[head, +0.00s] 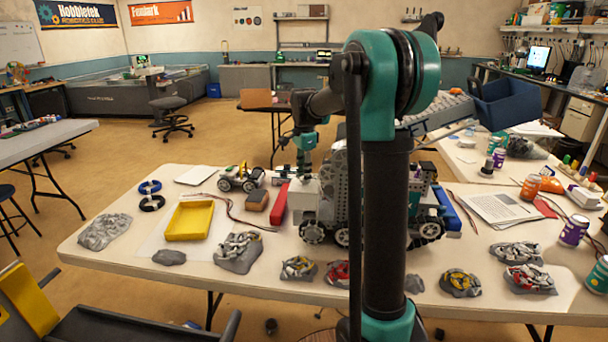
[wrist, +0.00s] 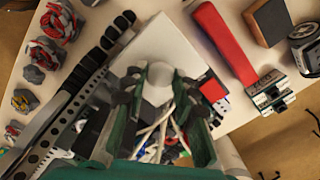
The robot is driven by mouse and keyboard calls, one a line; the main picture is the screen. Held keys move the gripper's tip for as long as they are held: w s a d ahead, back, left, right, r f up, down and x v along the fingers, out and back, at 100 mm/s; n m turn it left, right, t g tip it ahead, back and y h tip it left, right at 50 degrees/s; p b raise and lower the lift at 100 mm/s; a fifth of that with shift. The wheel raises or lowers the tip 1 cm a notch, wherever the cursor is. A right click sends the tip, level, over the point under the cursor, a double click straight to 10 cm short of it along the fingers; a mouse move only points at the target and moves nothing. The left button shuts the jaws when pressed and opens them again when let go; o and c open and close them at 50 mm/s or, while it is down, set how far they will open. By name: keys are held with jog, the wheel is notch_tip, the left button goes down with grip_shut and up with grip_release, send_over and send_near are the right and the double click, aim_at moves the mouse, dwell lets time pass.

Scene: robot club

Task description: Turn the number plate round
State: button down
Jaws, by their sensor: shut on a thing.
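A large grey robot (head: 338,190) with wheels stands on the table, and a white plate-like block (head: 303,203) is at its left end. The same white surface shows in the wrist view (wrist: 172,44). I take this white piece for the number plate; no figures are readable on it. My gripper (head: 304,165) points down right above it. In the wrist view, the two dark fingers of my gripper (wrist: 155,92) are closed around a pale round part that seems to belong to it. My arm hides the middle of the grey robot in the head view.
A red bar (head: 279,204) lies close left of the white piece, with a brown block (head: 257,200) and a small wheeled car (head: 241,178) beyond. A yellow tray (head: 190,221) is farther left. Several grey lumps with parts line the front edge. A blue bin (head: 507,103) is at right.

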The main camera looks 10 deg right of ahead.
jog(key=n, duration=0.5)
jog(key=shift+n, duration=0.3)
jog(key=n, duration=0.9)
jog(key=shift+n, duration=2.7)
jog(key=c, duration=1.2)
grip_release()
jog(key=shift+r, duration=0.1)
